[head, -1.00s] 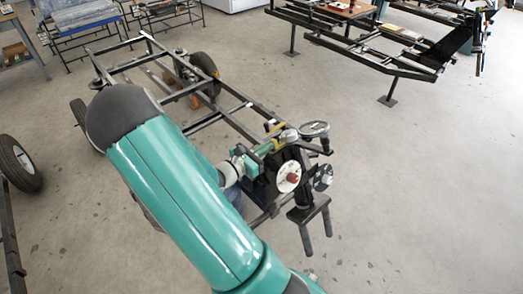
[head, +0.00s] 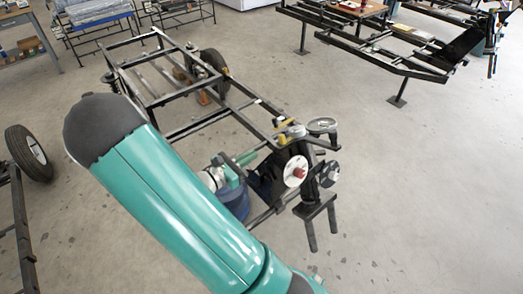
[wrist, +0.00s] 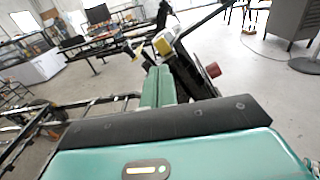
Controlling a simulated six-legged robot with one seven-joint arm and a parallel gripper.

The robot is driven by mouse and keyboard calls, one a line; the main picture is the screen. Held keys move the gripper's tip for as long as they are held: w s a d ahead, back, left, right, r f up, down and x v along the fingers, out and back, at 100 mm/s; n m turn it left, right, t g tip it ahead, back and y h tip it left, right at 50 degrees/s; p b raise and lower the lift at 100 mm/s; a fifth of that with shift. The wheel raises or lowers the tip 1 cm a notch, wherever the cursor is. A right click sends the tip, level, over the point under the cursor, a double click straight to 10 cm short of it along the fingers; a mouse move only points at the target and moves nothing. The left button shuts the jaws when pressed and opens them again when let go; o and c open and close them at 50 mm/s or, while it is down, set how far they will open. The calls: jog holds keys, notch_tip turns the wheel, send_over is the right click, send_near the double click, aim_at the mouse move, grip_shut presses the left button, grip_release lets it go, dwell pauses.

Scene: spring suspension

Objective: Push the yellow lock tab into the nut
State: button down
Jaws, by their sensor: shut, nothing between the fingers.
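A yellow part (head: 282,139), which looks like the lock tab, is at the top of the dark frame's end assembly in the head view. In the wrist view a yellow block (wrist: 163,43) shows just beyond my fingertips, beside grey metal. The nut cannot be told clearly, nor how deep the tab sits. My gripper (wrist: 157,75) has its green fingers together and empty, pointing toward the yellow block. In the head view my gripper (head: 247,157) is left of the yellow part, with a gap between them.
A white disc with a red hub (head: 297,172) and a round grey-topped part (head: 322,125) are close to the yellow part. The black chassis frame (head: 185,92) extends behind. A blue cylinder (head: 232,200) is below my gripper. Open floor (head: 420,200) lies to the right.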

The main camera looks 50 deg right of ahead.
jog(key=shift+v, duration=1.9)
jog(key=s+a+r+m+t+y, duration=0.3)
jog(key=a+r+m+y, duration=0.4)
jog(key=a+r, duration=0.3)
jog(key=s+a+r+m+t+y, duration=0.3)
jog(key=a+r+m+t+y, duration=0.3)
jog(key=a, duration=1)
notch_tip(320, 180, up, 4)
jog(key=m+y, duration=0.2)
jog(key=y, duration=0.2)
jog(key=shift+m+y, duration=0.3)
jog(key=shift+s+d, duration=0.15)
